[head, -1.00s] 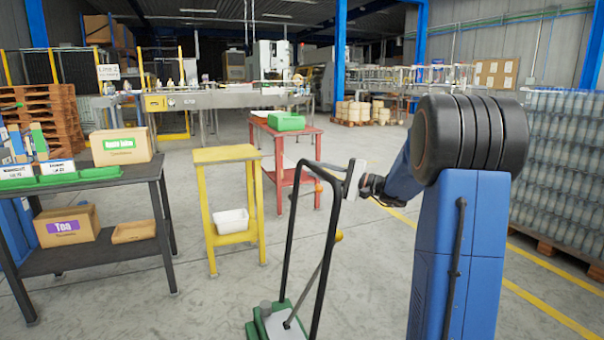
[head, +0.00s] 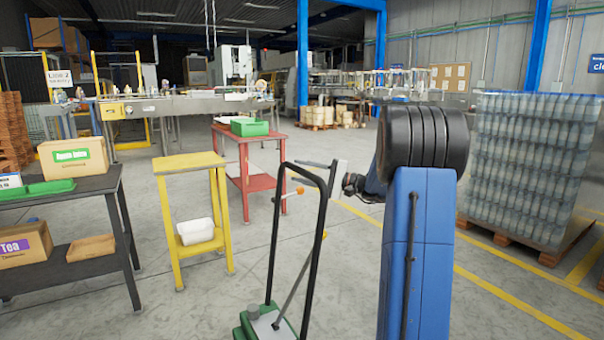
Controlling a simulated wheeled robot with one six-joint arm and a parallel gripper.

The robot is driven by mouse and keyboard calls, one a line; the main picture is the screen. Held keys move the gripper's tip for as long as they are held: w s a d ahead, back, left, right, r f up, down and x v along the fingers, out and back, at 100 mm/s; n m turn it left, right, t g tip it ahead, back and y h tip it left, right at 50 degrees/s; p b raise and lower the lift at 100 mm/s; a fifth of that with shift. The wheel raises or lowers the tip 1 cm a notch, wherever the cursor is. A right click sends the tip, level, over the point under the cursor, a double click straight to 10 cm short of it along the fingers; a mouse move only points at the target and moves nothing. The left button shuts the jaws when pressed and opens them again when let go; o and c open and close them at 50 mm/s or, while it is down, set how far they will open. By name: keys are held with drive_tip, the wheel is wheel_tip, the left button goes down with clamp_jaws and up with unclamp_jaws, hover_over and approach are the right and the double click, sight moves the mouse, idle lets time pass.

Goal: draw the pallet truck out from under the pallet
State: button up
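The pallet truck shows low in the middle of the head view as a tall black handle loop (head: 271,250) rising from a green and grey base (head: 266,326). Its forks are out of the picture. My gripper (head: 312,178) is at the top of the handle, its pale body just right of the loop's right upright. The fingers are small and overlap the handle, so I cannot tell whether they are closed on it. A wooden pallet (head: 507,240) at the right carries a tall block of wrapped bottles (head: 530,165). No pallet shows over the truck's base.
A yellow stand (head: 190,162) with a white tub is left of the truck, with a red table (head: 240,183) behind it. A dark bench (head: 75,192) with cartons stands at the far left. Grey floor (head: 340,285) is open around the truck, with yellow lines to the right.

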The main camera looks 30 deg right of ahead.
drive_tip(key=v, duration=1.7)
drive_tip(key=shift+s, duration=0.2)
drive_tip(key=shift+d, duration=0.1)
